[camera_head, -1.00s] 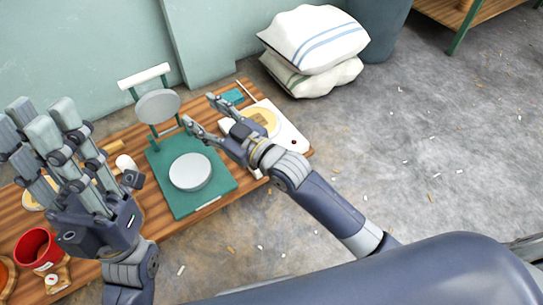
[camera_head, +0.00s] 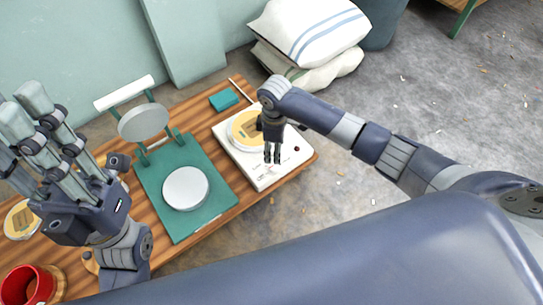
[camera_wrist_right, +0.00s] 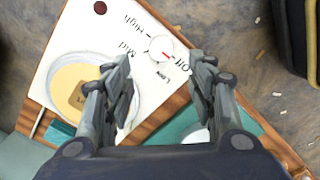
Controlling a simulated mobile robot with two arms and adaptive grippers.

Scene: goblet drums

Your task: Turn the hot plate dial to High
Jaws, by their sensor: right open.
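The white hot plate (camera_head: 262,173) sits at the right end of the wooden table, with a pan of yellow contents (camera_head: 240,130) on it. In the right wrist view its round white dial (camera_wrist_right: 155,46) has a red mark on the side toward "Off". "Low", "Mid" and "High" are printed around it. My right gripper (camera_head: 272,159) points down over the hot plate's front part. In the wrist view its open, empty fingers (camera_wrist_right: 160,60) lie on either side of the dial; contact cannot be told. My left gripper (camera_head: 35,125) is open and empty at the left.
A green press with round grey plates (camera_head: 186,188) stands open left of the hot plate. A teal block (camera_head: 224,99) lies behind. A red mug (camera_head: 28,285) is at the lower left. White sacks (camera_head: 310,35) lie on the floor beyond the table (camera_head: 225,222).

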